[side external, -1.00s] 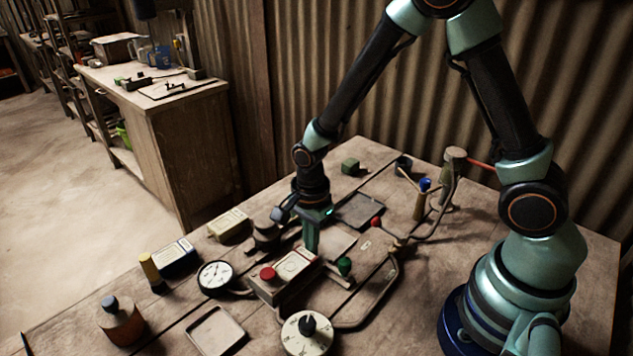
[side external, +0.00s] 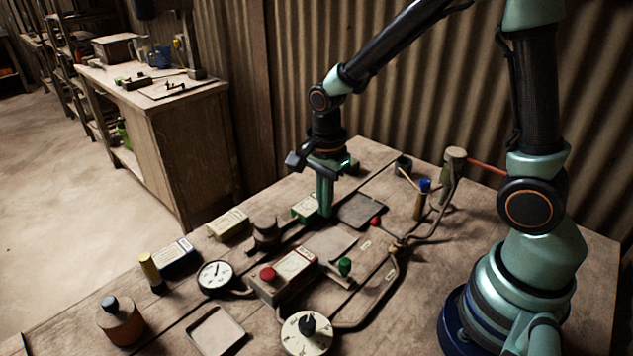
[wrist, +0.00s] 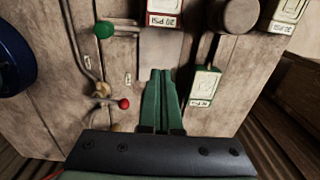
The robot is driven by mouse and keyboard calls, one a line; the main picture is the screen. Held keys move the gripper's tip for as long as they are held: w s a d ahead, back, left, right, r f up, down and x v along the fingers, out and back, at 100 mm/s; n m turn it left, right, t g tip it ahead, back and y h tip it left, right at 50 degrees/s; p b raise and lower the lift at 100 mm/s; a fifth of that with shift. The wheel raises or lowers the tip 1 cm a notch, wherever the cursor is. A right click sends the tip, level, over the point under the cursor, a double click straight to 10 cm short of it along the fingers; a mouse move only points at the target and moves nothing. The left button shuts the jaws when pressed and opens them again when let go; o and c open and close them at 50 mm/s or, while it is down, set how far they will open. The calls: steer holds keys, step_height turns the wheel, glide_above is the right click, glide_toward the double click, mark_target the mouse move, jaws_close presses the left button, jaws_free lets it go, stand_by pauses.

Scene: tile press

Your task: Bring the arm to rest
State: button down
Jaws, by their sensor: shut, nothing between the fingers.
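My gripper (side external: 325,212) is raised above the far half of the wooden workbench and points straight down. Its green fingers are together with nothing between them; they also show closed in the wrist view (wrist: 161,74). I cannot tell the exact height of the fingertips over the bench. In the wrist view the same green-edged box (wrist: 204,84) lies right of the fingers.
A box with a red button (side external: 268,274), a round gauge (side external: 215,276), a dial with a black knob (side external: 306,334) and a green-knobbed lever (side external: 344,266) crowd the near bench. A red-knobbed lever (side external: 376,222), curved pipes and a blue-topped handle (side external: 424,190) stand to the right.

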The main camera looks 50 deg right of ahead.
steer(key=s+d+r+n+t, duration=0.1)
steer(key=s+r+n+t, duration=0.1)
steer(key=r+n, duration=0.6)
steer(key=s+d+r+n+t, duration=0.1)
steer(key=s+r+n+t, duration=0.2)
steer(key=r+n, duration=0.4)
steer(key=s+n, duration=0.1)
steer(key=n, duration=0.2)
steer(key=shift+s+d+r+t, duration=0.25)
steer(key=shift+s+r+t, duration=0.05)
steer(key=shift+r, duration=0.05)
